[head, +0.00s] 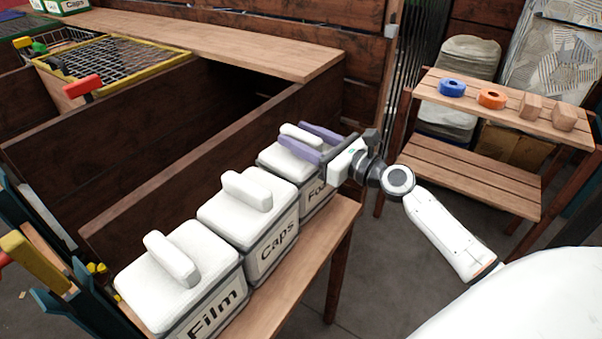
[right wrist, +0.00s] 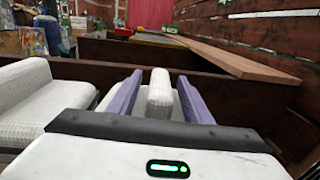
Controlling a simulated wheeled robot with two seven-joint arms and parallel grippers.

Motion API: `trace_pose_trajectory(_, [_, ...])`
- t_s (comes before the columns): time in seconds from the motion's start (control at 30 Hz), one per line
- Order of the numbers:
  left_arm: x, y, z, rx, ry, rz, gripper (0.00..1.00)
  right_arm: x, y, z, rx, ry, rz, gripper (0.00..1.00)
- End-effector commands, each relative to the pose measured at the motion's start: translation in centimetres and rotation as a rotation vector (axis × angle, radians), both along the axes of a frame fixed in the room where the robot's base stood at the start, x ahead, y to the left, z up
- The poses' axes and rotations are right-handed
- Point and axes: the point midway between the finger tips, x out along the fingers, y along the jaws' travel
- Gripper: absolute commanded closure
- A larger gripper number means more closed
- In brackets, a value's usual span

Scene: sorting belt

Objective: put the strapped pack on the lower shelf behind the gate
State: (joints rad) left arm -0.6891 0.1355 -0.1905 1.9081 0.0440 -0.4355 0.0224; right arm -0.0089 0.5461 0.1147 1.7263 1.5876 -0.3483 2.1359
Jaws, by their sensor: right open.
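I cannot make out a strapped pack in either view. The lower shelf (head: 470,178) of the slatted wooden rack at the right is bare. Dark upright bars (head: 408,60), possibly a gate, stand left of the rack. My right gripper (head: 310,143) is open at the farthest white lidded bin (head: 280,160), whose label is partly hidden. Its purple fingers stand on either side of the lid's white handle (right wrist: 159,95), with a gap visible in the right wrist view. My left gripper is not in view.
White bins labelled Caps (head: 255,215) and Film (head: 185,280) stand in the same row on a wooden ledge. The rack's upper shelf holds a blue ring (head: 452,88), an orange ring (head: 492,99) and two wooden blocks (head: 530,107). A red-handled lever (head: 83,86) stands at upper left.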

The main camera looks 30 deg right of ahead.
Motion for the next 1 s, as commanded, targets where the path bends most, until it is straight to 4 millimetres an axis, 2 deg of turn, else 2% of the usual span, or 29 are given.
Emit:
trace_pose_trajectory(0.1, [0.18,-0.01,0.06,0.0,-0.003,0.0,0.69,-0.02,0.0,-0.02,0.0,0.0,0.0,0.55])
trace_pose_trajectory(0.37, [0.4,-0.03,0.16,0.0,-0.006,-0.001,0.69,-0.05,0.0,-0.01,0.0,0.0,0.0,0.99])
trace_pose_trajectory(1.0, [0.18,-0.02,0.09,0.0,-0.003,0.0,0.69,-0.06,-0.01,-0.01,0.0,0.0,0.0,1.0])
